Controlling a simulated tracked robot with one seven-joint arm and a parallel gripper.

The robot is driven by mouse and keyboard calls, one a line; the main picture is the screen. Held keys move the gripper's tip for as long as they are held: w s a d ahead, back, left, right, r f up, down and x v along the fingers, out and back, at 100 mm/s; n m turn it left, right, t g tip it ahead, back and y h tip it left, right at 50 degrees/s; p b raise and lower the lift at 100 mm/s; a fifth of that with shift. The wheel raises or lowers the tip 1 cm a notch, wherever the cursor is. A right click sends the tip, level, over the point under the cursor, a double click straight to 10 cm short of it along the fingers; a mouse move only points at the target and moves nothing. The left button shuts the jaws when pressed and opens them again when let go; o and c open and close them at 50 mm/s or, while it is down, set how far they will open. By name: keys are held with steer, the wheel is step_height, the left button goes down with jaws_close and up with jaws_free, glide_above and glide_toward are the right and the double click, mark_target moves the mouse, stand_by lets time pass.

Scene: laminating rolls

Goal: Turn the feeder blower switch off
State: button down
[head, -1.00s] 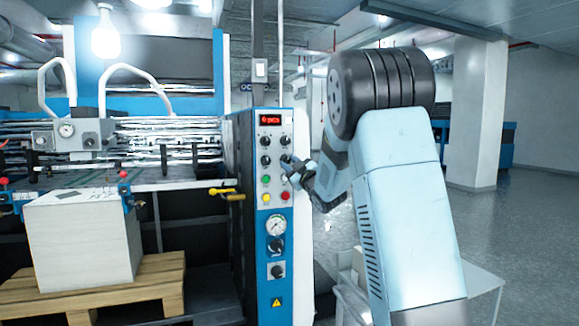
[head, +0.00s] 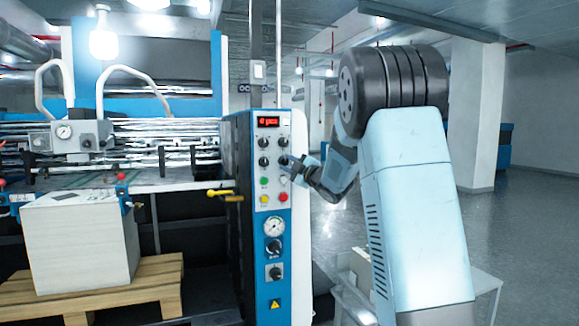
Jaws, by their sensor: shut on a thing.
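The control panel (head: 272,212) is a tall blue and grey column on the machine's right side. It has a red display (head: 268,122), black rotary knobs (head: 263,143), coloured buttons and a gauge. Its labels are too small to read, so I cannot tell which knob is named feeder blower. My gripper (head: 287,163) reaches in from the right. It is shut on a knob at the right of the lower pair below the display. The fingers mostly hide this knob, and its pointing direction cannot be seen.
Green, yellow and red buttons (head: 283,197) sit just below my gripper. A yellow-handled lever (head: 221,192) juts out left of the panel. A paper stack (head: 80,245) stands on a wooden pallet (head: 150,285). The floor right of the panel is open beyond a low white table (head: 487,284).

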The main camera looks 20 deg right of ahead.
steer(key=shift+a+f, duration=0.15)
steer(key=shift+f, duration=0.05)
steer(key=c, duration=1.1)
jaws_free()
steer(key=shift+c, duration=0.2)
steer(key=o, duration=0.3)
steer(key=shift+r, duration=0.1)
steer(key=v, duration=1.4)
steer(key=shift+r, duration=0.15)
